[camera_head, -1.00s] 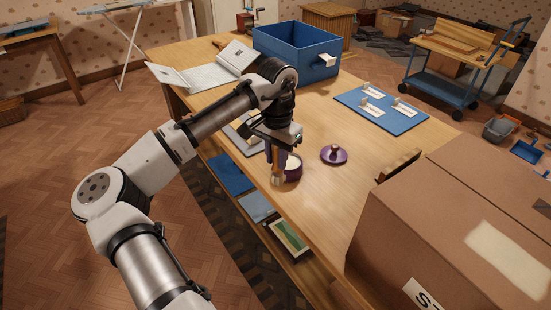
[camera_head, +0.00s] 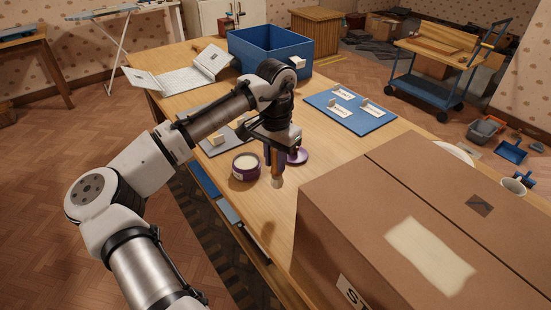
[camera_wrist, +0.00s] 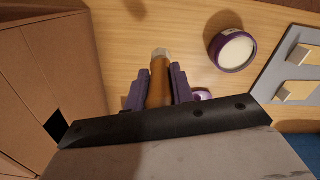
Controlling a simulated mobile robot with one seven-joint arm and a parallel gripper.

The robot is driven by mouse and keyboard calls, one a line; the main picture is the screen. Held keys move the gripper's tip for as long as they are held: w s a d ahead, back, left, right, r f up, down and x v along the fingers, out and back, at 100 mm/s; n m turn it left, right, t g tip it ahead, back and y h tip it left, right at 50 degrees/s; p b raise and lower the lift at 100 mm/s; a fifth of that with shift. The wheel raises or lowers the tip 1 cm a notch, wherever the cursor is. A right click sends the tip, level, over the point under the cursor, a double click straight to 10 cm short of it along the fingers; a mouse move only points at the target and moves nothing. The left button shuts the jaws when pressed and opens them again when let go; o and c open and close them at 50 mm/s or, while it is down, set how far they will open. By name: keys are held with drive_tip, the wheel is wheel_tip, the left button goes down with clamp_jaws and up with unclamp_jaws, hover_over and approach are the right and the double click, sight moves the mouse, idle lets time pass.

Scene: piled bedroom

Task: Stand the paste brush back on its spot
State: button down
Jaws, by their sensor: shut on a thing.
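The paste brush (camera_head: 276,177) has an orange-brown handle and a pale end pointing down. My gripper (camera_head: 272,153) is shut on it and holds it roughly upright over the wooden table. In the wrist view the brush (camera_wrist: 158,82) sits between my purple fingers (camera_wrist: 156,88). I cannot tell whether its lower end touches the table. An open purple paste jar (camera_head: 246,168) with white contents stands to the left of the brush; it also shows in the wrist view (camera_wrist: 231,50). A purple lid (camera_head: 298,156) lies just behind and right of the brush, partly hidden by my gripper.
A large cardboard box (camera_head: 340,215) stands close on the right. A blue mat (camera_head: 350,112) with small labelled holders lies behind. A grey board (camera_head: 232,135) with pale blocks is behind the jar.

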sight(275, 187)
drive_tip(key=shift+r+p, duration=0.1)
drive_tip(key=shift+p, duration=0.3)
drive_tip(key=shift+f+b, duration=1.45)
drive_tip(key=shift+f, duration=1.7)
drive_tip(key=shift+f, duration=1)
drive_tip(key=c, duration=1.1)
unclamp_jaws()
drive_tip(key=shift+r, duration=0.1)
drive_tip(key=shift+r+p, duration=3.55)
drive_tip(key=shift+r, duration=0.4)
